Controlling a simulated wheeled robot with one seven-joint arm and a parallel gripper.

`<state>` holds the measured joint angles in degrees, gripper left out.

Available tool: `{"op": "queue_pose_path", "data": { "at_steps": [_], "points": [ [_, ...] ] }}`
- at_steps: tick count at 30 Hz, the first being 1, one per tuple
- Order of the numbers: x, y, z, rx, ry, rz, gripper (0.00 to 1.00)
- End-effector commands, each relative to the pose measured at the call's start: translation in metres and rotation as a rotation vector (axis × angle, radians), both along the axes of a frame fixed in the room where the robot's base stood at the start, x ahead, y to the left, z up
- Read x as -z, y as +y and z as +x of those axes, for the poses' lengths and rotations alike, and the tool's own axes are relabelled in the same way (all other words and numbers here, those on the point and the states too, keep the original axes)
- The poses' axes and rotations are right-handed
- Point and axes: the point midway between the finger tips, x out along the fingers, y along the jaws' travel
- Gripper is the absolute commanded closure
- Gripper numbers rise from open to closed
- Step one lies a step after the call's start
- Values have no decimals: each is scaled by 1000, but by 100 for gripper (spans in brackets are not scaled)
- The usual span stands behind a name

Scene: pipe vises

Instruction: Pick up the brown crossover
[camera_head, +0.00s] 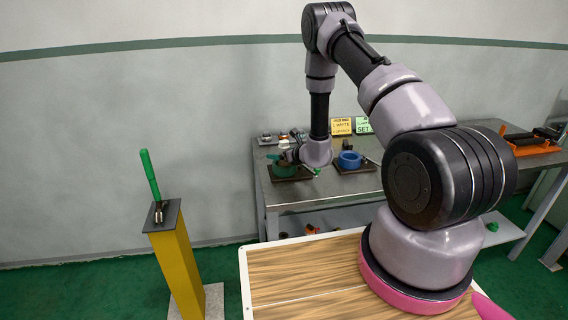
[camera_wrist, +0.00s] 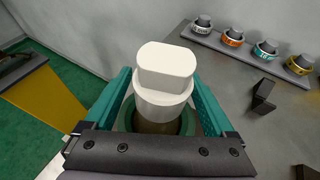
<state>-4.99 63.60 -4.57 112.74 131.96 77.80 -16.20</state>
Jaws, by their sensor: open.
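In the wrist view, a white piece (camera_wrist: 162,75) with a flat-sided top and a round collar stands upright between the fingers of my gripper (camera_wrist: 158,80). Beneath it, a dark brown part (camera_wrist: 155,127) shows inside a green ring (camera_wrist: 187,122); this may be the brown crossover, but most of it is hidden. My gripper is open, with one teal finger on each side of the white piece. In the head view, my gripper (camera_head: 292,155) is low over the green vise (camera_head: 284,171) on the grey bench, and the white piece shows there only as a small spot (camera_head: 284,145).
A blue vise (camera_head: 350,160) stands right of the green one. Several fittings with coloured bands (camera_wrist: 232,38) sit in a row on the bench. Yellow and green signs (camera_head: 342,127) stand behind. A yellow post (camera_head: 178,265) with a green handle stands at left. An orange tool (camera_head: 535,148) lies at right.

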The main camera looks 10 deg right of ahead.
Motion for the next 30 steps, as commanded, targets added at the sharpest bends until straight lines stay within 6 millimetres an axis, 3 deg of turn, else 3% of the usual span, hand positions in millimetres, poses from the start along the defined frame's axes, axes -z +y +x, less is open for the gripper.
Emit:
{"op": "queue_pose_path", "data": {
  "at_steps": [6, 7, 12, 14, 25, 30],
  "points": [
    [1, 1, 1, 0, 0, 0, 11],
    [1, 1, 1, 0, 0, 0, 15],
    [0, 1, 1, 0, 0, 0, 80],
    [0, 1, 1, 0, 0, 0, 100],
    [-3, 1, 2, 1, -4, 1, 100],
    [-20, 1, 3, 0, -7, 1, 100]
  ]
}}
